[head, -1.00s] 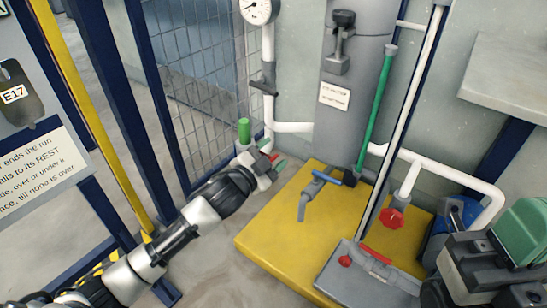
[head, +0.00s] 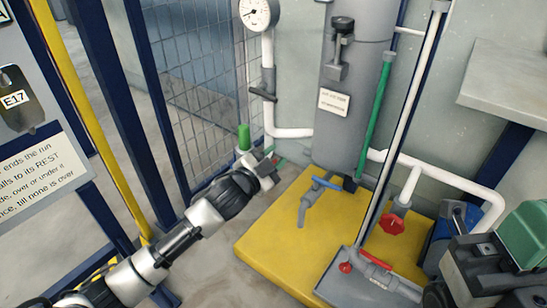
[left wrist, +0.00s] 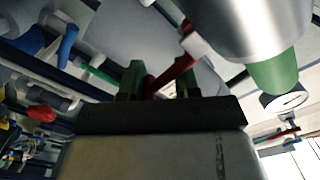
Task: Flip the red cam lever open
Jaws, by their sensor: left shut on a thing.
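The red cam lever (left wrist: 172,74) runs between the two green fingertips in the left wrist view, up to a white piece beside a silver cylinder (left wrist: 240,25) with a green end. My left gripper (left wrist: 160,80) is shut on the lever. In the head view my left gripper (head: 268,166) is beside a pale fitting topped by a green cylinder (head: 244,137), near the mesh fence. There the lever is mostly hidden by the gripper.
A yellow platform (head: 265,244) lies right of the gripper, with a blue-handled valve (head: 326,184) and a red knob (head: 391,225). A white pipe with a gauge (head: 258,12) rises behind. The mesh fence (head: 200,100) stands close on the left.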

